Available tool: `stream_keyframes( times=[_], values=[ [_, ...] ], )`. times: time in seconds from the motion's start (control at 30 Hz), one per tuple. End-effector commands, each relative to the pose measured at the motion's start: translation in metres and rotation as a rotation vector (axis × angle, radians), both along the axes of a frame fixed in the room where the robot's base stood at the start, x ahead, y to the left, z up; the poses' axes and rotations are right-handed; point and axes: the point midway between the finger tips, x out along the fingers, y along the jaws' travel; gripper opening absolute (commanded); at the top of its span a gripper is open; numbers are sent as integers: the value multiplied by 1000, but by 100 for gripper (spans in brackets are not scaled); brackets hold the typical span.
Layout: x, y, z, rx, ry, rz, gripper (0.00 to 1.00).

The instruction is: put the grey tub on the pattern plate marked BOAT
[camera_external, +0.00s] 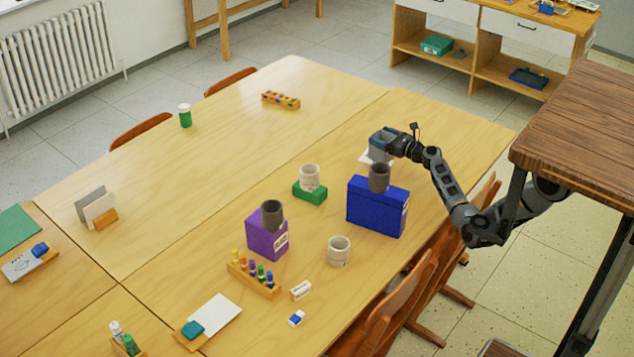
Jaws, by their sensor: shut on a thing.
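The tub is partly hidden by the gripper. A white flat piece (367,158) shows just below the tub; I cannot tell whether they touch. Dark grey cups stand on the purple box (262,240) and the blue box (371,212): one cup (272,214) on the purple, one cup (379,178) on the blue. Small labels show on both boxes, but I cannot read BOAT anywhere.
A pale cup (309,178) stands on a green block (309,194), and another pale cup (339,251) on the table (200,225). A rack of coloured pegs (253,279) and a white card (215,313) lie nearer the front.

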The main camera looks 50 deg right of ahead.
Motion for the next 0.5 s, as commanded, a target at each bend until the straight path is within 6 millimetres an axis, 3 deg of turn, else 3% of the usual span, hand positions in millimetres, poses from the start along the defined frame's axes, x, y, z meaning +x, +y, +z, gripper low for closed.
stream_keyframes(
  times=[0.03, 0.13, 0.5],
  values=[
    [0, 0, -12, 3, 1, -1, 27],
    [0, 0, -22, 2, 0, 0, 27],
    [0, 0, -25, 0, 0, 0, 27]
  ],
)
